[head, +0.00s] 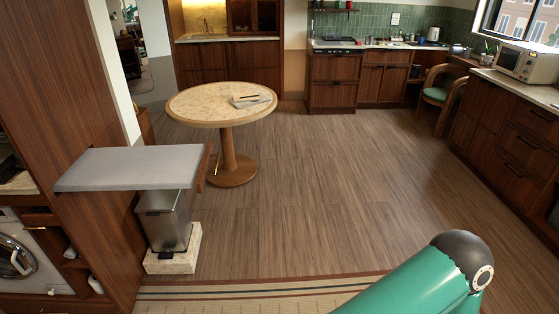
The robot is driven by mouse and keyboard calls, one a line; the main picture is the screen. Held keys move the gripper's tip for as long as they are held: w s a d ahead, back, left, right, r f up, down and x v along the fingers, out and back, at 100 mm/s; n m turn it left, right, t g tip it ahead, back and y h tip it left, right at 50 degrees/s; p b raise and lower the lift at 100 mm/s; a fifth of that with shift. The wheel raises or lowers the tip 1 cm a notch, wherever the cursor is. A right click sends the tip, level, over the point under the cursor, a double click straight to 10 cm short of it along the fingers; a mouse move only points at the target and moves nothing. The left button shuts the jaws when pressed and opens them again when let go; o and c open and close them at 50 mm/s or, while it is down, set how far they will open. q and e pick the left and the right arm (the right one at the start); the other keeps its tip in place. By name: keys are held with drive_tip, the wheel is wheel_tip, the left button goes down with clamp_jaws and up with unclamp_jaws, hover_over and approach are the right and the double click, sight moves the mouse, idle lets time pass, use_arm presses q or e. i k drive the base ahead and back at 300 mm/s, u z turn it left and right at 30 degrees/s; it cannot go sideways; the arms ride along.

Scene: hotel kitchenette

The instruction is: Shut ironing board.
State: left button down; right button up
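The ironing board (130,168) is a flat grey padded board at the left of the head view. It lies level, folded out from a tall dark wood cabinet (70,110). A wood panel (204,168) stands at its right end. A metal bin (167,222) stands under the board. Neither gripper is in view; only part of my green arm shows at the lower right, well apart from the board.
A round table (190,103) with a book (250,100) stands behind the board. A washing machine (22,258) is at the lower left. A striped rug (240,297) lies in front. Counters (505,130) line the right side. The middle floor (320,190) is clear.

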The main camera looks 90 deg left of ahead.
sight(164, 167)
drive_tip(key=z, duration=0.35)
drive_tip(key=i, duration=0.45)
drive_tip(key=u, duration=1.7)
drive_tip(key=i, duration=0.2)
drive_tip(key=u, duration=2.65)
drive_tip(key=i, duration=1.05)
drive_tip(key=z, duration=0.15)
